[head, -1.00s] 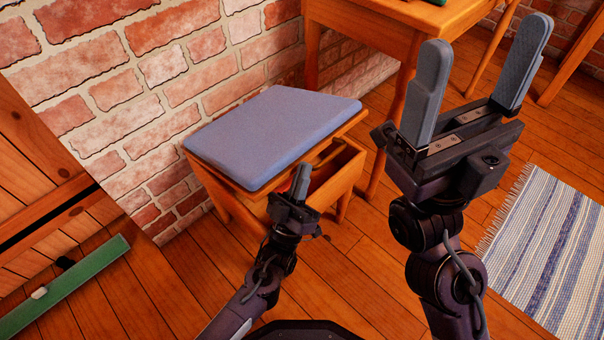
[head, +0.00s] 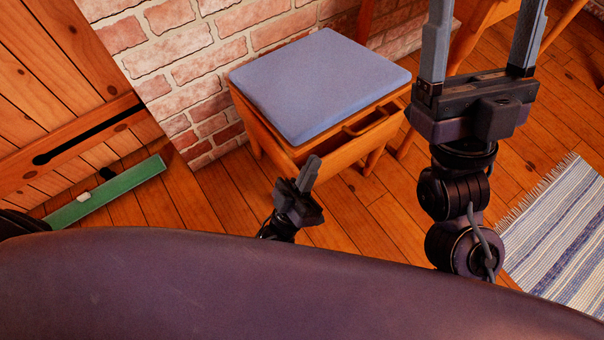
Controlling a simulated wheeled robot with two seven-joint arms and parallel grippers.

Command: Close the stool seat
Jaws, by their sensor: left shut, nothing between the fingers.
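The stool (head: 270,143) stands against the brick wall, with a blue cushioned seat (head: 318,85) on its wooden frame. The seat lies low over the stool box. A narrow dark opening shows by the box's right-hand side (head: 378,130), so I cannot tell whether the seat rests fully down. My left gripper (head: 312,162) is shut and empty, in front of the stool and below the seat's near edge, apart from the seat. My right gripper (head: 483,30) is open and empty, raised to the right of the stool; its fingertips reach the top picture edge.
A wooden table leg (head: 364,18) stands behind the stool. A striped rug (head: 560,235) lies on the floor at right. A green level-like bar (head: 110,190) is at left by a wooden plank panel (head: 60,60). Bare floor (head: 225,200) surrounds the stool's front.

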